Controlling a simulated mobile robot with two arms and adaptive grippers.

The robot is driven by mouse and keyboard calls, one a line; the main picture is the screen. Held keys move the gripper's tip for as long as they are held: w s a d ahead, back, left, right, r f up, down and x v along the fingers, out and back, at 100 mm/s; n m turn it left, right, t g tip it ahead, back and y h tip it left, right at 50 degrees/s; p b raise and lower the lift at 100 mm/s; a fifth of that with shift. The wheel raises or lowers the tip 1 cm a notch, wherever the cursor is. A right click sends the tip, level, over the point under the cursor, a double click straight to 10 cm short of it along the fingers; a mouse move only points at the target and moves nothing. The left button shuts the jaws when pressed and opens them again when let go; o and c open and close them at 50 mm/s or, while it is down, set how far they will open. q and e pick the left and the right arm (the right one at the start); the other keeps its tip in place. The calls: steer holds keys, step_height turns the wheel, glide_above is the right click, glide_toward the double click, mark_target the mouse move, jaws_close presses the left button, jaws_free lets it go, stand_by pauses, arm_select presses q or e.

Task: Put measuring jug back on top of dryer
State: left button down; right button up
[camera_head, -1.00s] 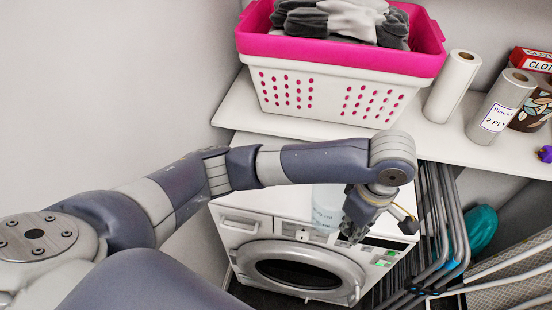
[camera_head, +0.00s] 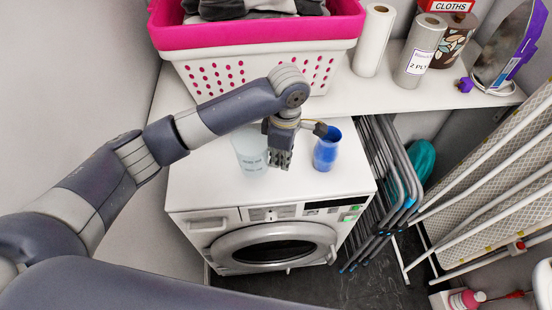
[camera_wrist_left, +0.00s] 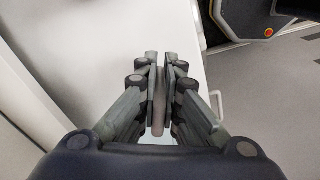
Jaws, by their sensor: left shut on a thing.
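The measuring jug (camera_head: 250,152) is a pale, see-through vessel with faint markings, and it looks upright. It shows over the white top of the dryer (camera_head: 205,180); I cannot tell whether its base touches the top. My left gripper (camera_head: 279,158) is at the jug's right side, shut on what looks like its handle. In the left wrist view the fingers (camera_wrist_left: 161,80) close around a narrow upright piece, and the jug's body is mostly hidden. My right gripper is not in view.
A blue cup (camera_head: 327,148) stands on the dryer top, just right of my gripper. A shelf (camera_head: 350,97) behind holds a pink and white basket (camera_head: 250,75) and paper rolls (camera_head: 420,50). Folded grey racks (camera_head: 385,185) stand right of the dryer. The front left of the top is clear.

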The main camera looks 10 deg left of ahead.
arm_select(q)
steer(key=shift+w+a, duration=0.15)
steer(key=shift+w, duration=0.1)
steer(key=f, duration=0.1)
steer(key=f+p, duration=0.1)
steer(key=a+f, duration=0.1)
steer(key=shift+w+f, duration=0.1)
steer(key=shift+w, duration=0.25)
steer(key=shift+f, duration=0.25)
steer(key=shift+d, duration=0.1)
steer(key=c, duration=1.9)
jaws_free()
steer(key=shift+o, duration=0.7)
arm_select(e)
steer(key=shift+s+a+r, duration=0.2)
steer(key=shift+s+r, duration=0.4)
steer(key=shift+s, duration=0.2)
